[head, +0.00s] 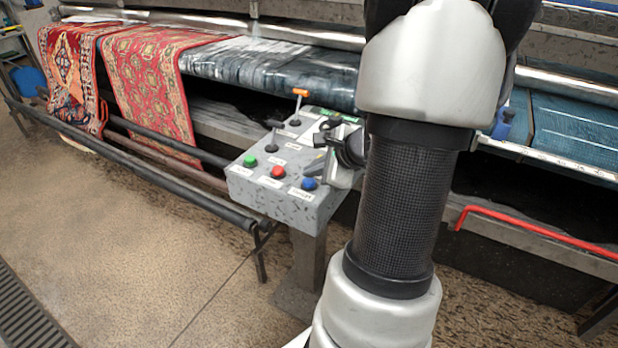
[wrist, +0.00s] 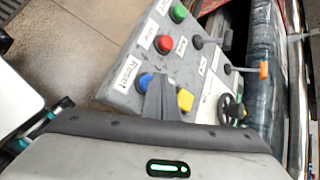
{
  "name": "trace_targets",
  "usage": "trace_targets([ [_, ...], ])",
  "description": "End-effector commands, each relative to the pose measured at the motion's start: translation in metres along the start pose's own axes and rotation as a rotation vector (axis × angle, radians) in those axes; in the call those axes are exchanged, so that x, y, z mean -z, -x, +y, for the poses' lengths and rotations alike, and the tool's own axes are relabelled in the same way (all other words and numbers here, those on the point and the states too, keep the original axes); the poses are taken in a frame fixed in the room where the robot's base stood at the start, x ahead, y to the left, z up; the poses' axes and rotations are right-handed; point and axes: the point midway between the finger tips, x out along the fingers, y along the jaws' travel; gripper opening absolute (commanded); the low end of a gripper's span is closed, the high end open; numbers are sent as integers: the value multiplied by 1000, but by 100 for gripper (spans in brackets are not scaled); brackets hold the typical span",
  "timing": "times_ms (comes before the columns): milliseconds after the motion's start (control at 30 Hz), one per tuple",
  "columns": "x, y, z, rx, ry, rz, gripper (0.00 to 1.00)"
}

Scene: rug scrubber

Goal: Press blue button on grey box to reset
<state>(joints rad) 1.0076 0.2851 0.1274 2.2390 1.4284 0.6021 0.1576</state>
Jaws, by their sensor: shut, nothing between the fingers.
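The grey box (head: 295,207) is a speckled control panel on a post, with labelled buttons and levers on its sloped top. The blue button (head: 309,184) is at its near right corner, with a label beside it. In the wrist view the blue button (wrist: 145,81) shows beside my shut, empty fingers (wrist: 160,86), which cover part of it. A label reading "Reset" (wrist: 124,72) lies next to it. My gripper is over the right part of the panel. I cannot tell whether the fingertips touch the button.
A red button (wrist: 164,43), a green button (wrist: 178,12) and a yellow knob (wrist: 185,100) are close by. An orange-tipped lever (head: 301,93) and a black lever (head: 272,135) stand up from the panel. Rugs (head: 150,80) hang on the machine behind. Open floor (head: 130,250) is at the left.

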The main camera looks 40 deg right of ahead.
Motion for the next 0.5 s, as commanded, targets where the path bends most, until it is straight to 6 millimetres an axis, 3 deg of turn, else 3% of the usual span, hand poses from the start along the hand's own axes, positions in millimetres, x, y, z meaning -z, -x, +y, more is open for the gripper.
trace_targets([
  [500,-6,7,-5,1,2,-1,0],
])
